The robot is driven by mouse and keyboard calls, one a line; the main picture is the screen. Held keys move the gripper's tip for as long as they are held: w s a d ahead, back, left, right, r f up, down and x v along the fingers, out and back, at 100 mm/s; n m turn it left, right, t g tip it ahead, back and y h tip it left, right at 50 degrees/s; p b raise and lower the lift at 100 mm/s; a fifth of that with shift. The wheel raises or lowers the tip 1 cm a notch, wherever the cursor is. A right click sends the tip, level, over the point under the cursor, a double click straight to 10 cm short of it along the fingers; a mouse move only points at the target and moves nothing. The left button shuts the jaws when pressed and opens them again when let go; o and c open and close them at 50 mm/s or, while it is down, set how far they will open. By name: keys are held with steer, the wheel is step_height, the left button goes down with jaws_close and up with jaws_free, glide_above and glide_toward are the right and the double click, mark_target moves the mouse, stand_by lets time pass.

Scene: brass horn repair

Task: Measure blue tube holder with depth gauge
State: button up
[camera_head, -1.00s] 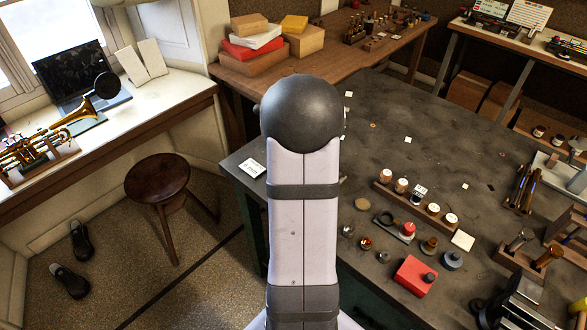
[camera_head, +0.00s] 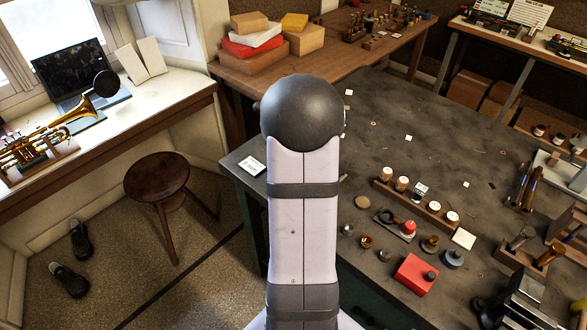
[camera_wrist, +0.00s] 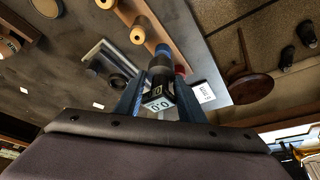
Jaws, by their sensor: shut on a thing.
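My gripper (camera_wrist: 160,98) is shut on a dark depth gauge (camera_wrist: 158,97), a boxy body whose small display seems to read 0.0. A dark cylinder with a blue band (camera_wrist: 162,51) shows past the gauge; I cannot tell whether it is part of the gauge or the blue tube holder. In the head view my arm hides the gripper. A wooden rack (camera_head: 384,184) there carries several round pieces with white tops. One of them, dark bluish with a pale top (camera_head: 420,189), may be the blue tube holder, but it is too small to be sure.
In front of the rack are a small tray with a black ring and red knob (camera_head: 409,227), a red box (camera_head: 414,274) and a blue-grey round piece (camera_head: 453,259). Tool stands crowd the right edge. The dark bench top (camera_head: 390,110) behind the rack is mostly clear. A stool (camera_head: 158,178) stands left.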

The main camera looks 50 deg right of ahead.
steer(key=shift+f+b, duration=1)
steer(key=shift+f, duration=0.35)
steer(key=o, duration=1.7)
steer(key=shift+r, duration=0.1)
steer(key=shift+r+p, duration=2.85)
steer(key=shift+r, duration=0.6)
